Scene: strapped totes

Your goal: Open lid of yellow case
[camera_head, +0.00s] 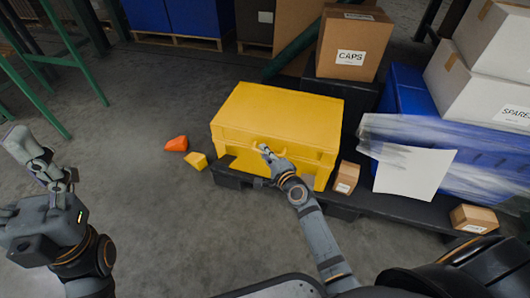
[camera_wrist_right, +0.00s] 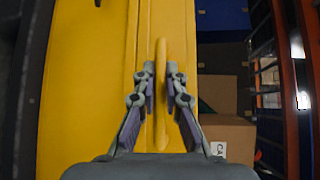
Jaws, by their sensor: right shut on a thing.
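The yellow case (camera_head: 275,112) sits on a dark pallet in the head view, and its lid looks shut. It fills much of the right wrist view (camera_wrist_right: 85,90), with its seam running up and down. My right gripper (camera_head: 266,152) is at the case's front face. In the right wrist view its fingers (camera_wrist_right: 160,75) are closed on either side of the yellow handle (camera_wrist_right: 162,110). My left gripper (camera_head: 20,142) is at the far left, away from the case. I cannot tell whether it is open or shut.
An orange piece (camera_head: 176,144) and a yellow piece (camera_head: 195,161) lie on the floor left of the pallet. A small carton (camera_head: 346,177) stands right of the case. A CAPS carton (camera_head: 352,45) stands behind. A wrapped blue tote (camera_head: 480,150) is at right.

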